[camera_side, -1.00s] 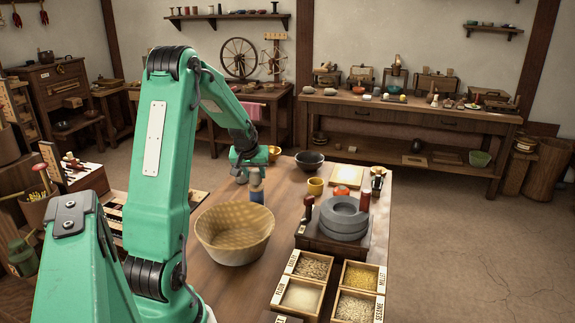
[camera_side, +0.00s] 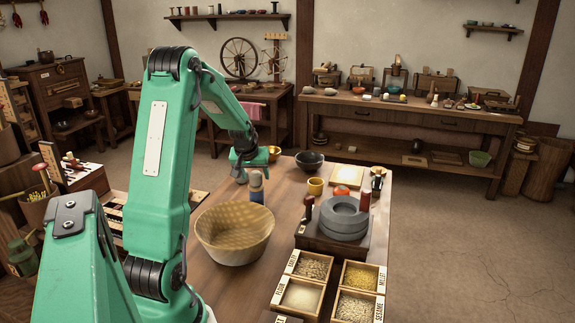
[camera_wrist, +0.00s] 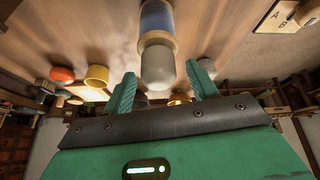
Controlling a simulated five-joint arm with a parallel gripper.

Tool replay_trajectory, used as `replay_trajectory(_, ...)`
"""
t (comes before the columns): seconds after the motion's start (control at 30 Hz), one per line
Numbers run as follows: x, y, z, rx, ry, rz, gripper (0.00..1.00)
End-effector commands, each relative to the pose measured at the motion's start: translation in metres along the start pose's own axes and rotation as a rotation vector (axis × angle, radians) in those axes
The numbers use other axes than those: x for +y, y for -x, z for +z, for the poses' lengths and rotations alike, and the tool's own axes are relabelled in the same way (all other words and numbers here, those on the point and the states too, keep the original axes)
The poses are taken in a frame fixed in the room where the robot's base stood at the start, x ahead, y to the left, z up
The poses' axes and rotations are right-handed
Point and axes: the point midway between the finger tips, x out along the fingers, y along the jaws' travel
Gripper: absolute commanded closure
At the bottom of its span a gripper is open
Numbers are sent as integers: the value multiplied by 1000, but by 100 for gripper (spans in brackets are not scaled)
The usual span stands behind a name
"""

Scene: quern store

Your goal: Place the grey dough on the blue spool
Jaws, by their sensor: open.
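The blue spool (camera_side: 257,194) stands upright on the wooden table, behind the large woven basket. The grey dough (camera_side: 256,179) sits on the spool's top end. In the wrist view the grey dough (camera_wrist: 158,68) rests against the pale wooden flange of the blue spool (camera_wrist: 157,18). My gripper (camera_side: 240,177) is just left of and beyond the dough in the side view. In the wrist view its two green fingers (camera_wrist: 162,72) are spread, with the dough showing between their tips and a gap on each side.
The woven basket (camera_side: 234,236) stands close in front of the spool. A yellow cup (camera_side: 315,187), a dark bowl (camera_side: 310,161) and a grey quern (camera_side: 343,217) are to the right. Grain boxes (camera_side: 303,295) fill the near right. Bare table lies between basket and quern.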

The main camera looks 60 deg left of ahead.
Motion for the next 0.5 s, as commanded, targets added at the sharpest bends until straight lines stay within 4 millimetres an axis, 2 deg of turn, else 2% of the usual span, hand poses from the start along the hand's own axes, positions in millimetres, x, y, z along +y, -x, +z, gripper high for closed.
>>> replay_trajectory(0.27,0,17,-1,2,0,0,42)
replay_trajectory(0.5,0,45,-1,4,0,1,42)
